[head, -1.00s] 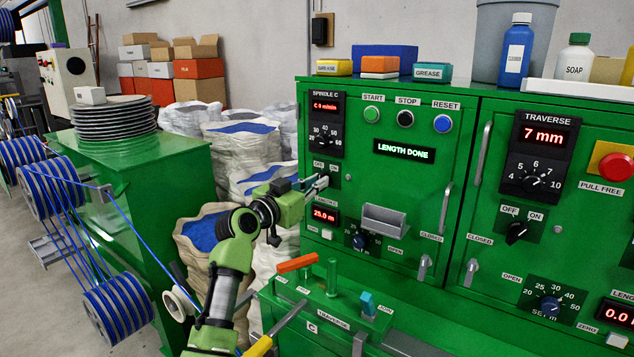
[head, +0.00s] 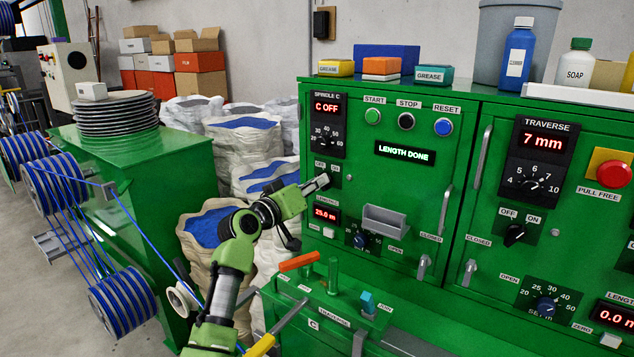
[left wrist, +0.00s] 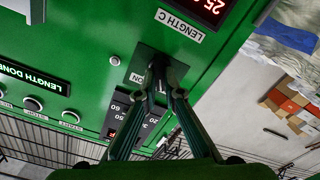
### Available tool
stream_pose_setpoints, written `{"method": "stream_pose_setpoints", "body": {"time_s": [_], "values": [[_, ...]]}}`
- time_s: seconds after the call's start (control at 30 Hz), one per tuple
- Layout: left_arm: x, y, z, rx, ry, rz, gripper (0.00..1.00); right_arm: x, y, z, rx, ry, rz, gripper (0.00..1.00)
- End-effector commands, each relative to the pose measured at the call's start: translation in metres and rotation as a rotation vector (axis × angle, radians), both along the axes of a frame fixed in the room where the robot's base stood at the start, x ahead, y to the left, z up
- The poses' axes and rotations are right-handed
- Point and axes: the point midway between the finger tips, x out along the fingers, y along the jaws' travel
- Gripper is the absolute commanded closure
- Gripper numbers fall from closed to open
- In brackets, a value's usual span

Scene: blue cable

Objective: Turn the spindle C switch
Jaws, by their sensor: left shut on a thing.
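The spindle C panel (head: 327,125) is at the upper left of the green cabinet, and its display reads C OFF. The OFF and ON labels sit below it, with the small spindle C switch mostly hidden by my gripper. My left gripper (head: 323,181) reaches in from the left against the cabinet face there. In the left wrist view, its two fingers (left wrist: 164,68) come together on the switch over the dark switch plate (left wrist: 147,58). The switch knob itself is hidden between the fingertips. My right gripper is not in view.
Below the gripper are the LENGTH C display (head: 325,214) and a grey tray (head: 385,218). The traverse panel (head: 540,160) and a red push button (head: 613,173) are to the right. White sacks (head: 245,150) stand behind my arm, and blue cable reels (head: 125,300) are at left.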

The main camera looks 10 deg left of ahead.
Motion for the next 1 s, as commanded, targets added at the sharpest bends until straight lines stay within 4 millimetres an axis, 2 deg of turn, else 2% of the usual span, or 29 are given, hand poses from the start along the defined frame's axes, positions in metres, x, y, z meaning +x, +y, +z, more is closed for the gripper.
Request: {"method": "stream_pose_setpoints", "body": {"time_s": [0.4, 0.43, 0.5, 0.83, 1.0], "values": [[0.0, 0.0, -0.002, -0.007, 0.006, -0.001, 1.0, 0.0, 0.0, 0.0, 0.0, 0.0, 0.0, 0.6], [0.0, 0.0, -0.002, -0.007, 0.006, -0.001, 0.87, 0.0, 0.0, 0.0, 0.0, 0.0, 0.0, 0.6], [0.0, 0.0, -0.002, -0.007, 0.006, -0.001, 0.75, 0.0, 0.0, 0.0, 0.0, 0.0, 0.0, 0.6], [-0.001, 0.0, -0.001, -0.006, 0.003, -0.001, 0.75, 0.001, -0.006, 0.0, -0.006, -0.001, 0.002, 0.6], [-0.011, 0.006, -0.001, -0.007, 0.002, 0.001, 0.75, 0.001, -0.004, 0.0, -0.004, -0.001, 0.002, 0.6]]}}
